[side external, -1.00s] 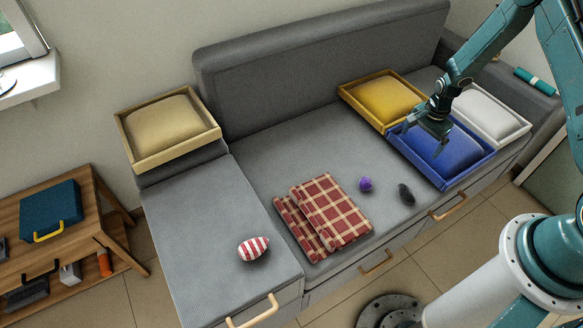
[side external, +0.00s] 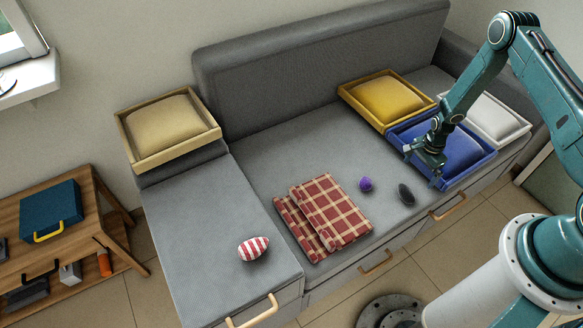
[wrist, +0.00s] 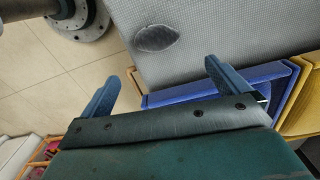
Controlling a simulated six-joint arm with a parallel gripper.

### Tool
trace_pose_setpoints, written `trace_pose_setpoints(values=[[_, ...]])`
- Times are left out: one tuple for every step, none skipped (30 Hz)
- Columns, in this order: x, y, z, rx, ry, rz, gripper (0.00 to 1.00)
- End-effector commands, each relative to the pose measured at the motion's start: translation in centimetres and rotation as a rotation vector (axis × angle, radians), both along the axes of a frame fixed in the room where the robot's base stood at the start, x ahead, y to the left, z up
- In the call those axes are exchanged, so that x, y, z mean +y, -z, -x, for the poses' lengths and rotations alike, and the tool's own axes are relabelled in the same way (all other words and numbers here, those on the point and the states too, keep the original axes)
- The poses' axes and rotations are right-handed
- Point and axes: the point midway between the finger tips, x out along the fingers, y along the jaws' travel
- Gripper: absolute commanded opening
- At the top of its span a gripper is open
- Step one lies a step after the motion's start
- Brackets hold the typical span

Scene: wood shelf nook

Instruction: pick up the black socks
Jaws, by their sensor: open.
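The black socks (side external: 406,194) are a small dark rolled bundle lying on the grey sofa seat near its front edge. They also show in the wrist view (wrist: 158,37) at the top, ahead of the fingers. My gripper (side external: 424,168) is above the left part of the blue tray, up and to the right of the socks in the side view. In the wrist view my gripper (wrist: 158,80) has its two fingers spread apart with nothing between them. The socks are apart from the fingers.
A purple ball-like bundle (side external: 366,184) lies left of the socks, then a folded red plaid blanket (side external: 325,210) and a red-striped bundle (side external: 253,248). The blue tray (side external: 470,172), yellow tray (side external: 350,98) and white tray (side external: 512,138) hold cushions. Seat around the socks is clear.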

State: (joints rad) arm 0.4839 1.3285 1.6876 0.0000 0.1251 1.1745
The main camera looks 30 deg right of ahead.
Motion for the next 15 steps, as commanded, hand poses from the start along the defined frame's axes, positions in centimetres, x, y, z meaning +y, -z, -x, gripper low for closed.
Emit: trace_pose_setpoints(values=[[0.0, 0.7, 0.1, 0.001, 0.000, -0.001, 1.00], [0.0, 1.1, 0.1, 0.001, 0.000, -0.001, 1.00], [0.0, 1.6, 0.1, 0.001, 0.000, -0.001, 1.00], [0.0, 1.9, 0.1, 0.001, 0.000, -0.001, 1.00], [0.0, 2.3, 0.1, 0.002, 0.000, -0.001, 1.00], [0.0, 2.8, 0.1, 0.001, 0.000, -0.001, 1.00], [0.0, 3.2, 0.1, 0.002, -0.001, -0.001, 1.00], [0.1, 3.5, 0.1, 0.002, -0.001, -0.001, 1.00], [0.0, 4.0, 0.1, 0.001, -0.001, -0.001, 1.00], [0.0, 4.4, 0.1, 0.002, -0.001, -0.001, 1.00], [0.0, 4.7, 0.1, 0.002, -0.001, -0.001, 1.00], [0.0, 5.1, 0.0, 0.001, -0.001, 0.000, 1.00], [0.0, 5.4, 0.1, 0.001, -0.001, -0.001, 1.00], [0.0, 5.7, 0.1, 0.002, -0.001, -0.001, 1.00], [0.0, 6.0, 0.1, 0.001, -0.001, -0.001, 1.00]])
